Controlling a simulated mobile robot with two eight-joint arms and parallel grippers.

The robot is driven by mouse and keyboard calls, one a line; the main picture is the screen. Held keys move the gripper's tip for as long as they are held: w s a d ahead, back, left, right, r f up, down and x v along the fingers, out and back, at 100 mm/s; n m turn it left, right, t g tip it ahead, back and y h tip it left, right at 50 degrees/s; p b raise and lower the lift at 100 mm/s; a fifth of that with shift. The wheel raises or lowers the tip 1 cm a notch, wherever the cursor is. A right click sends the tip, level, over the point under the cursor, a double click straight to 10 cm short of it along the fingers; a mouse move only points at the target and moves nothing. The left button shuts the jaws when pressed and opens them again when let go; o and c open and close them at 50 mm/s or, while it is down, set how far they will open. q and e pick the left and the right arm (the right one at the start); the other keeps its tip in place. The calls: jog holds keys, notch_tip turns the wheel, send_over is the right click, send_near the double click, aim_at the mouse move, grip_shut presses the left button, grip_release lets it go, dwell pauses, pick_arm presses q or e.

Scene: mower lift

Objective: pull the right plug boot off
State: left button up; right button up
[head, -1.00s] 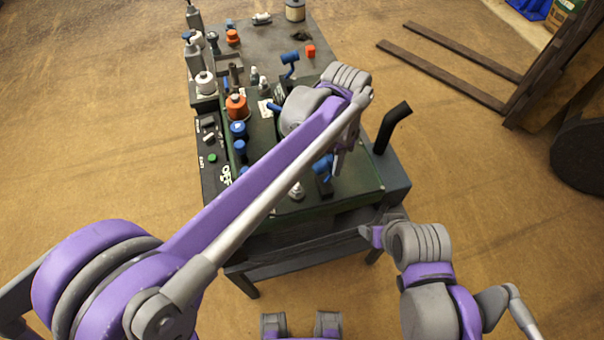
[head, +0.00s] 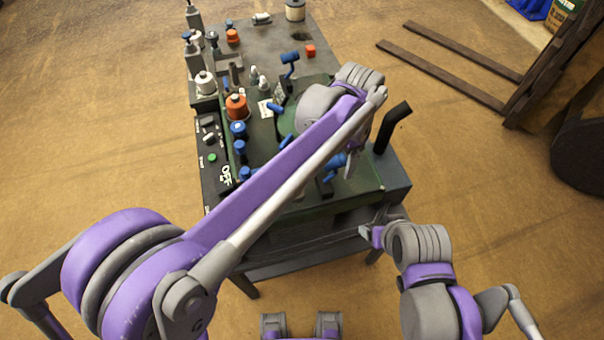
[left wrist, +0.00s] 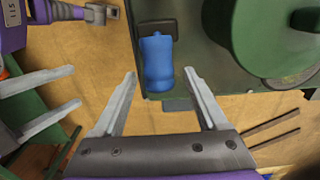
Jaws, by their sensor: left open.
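A blue plug boot (head: 337,162) is at the right side of the green mower deck in the head view, partly hidden by my left arm. In the left wrist view a blue boot (left wrist: 157,64) lies lined up between my left fingertips, with a gap on both sides. My left gripper (head: 350,165) is open and empty; its two fingers (left wrist: 160,75) show in the wrist view. How far the boot is beyond the tips is unclear. My right gripper (head: 370,237) is at the bench's front right corner, its fingers not clear.
A green cylinder (left wrist: 270,35) stands close right of the boot in the wrist view. A black pipe (head: 392,125) rises at the bench's right side. Orange and blue caps stand along the bench's left. Fork tines (head: 440,75) lie to the right. Pale fingers (left wrist: 45,80) show at the wrist view's left.

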dwell(0.3)
pick_arm(q)
jog(key=shift+r+p, duration=1.8)
jog(key=shift+r, duration=1.75)
pick_arm(e)
jog(key=r, duration=0.1)
jog(key=w+r, duration=0.1)
jog(key=r, duration=0.1)
jog(key=w+r, duration=0.1)
jog(key=r, duration=0.1)
jog(key=shift+w, duration=0.1)
pick_arm(q)
jog(key=shift+f, duration=0.1)
jog(key=s+a+n+t, duration=0.1)
jog(key=s+a+n, duration=0.25)
jog(key=a, duration=0.55)
jog(key=s+a+n+t, duration=0.2)
jog(key=a+n, duration=0.2)
jog(key=a, duration=0.5)
jog(key=s+a+f+n+t, duration=0.2)
jog(key=s+a+f+n, duration=0.4)
jog(key=a, duration=0.4)
jog(key=shift+s+a+f+n+t, duration=0.15)
jog(key=shift+s+f+n+t, duration=0.25)
jog(key=shift+s+n, duration=0.6)
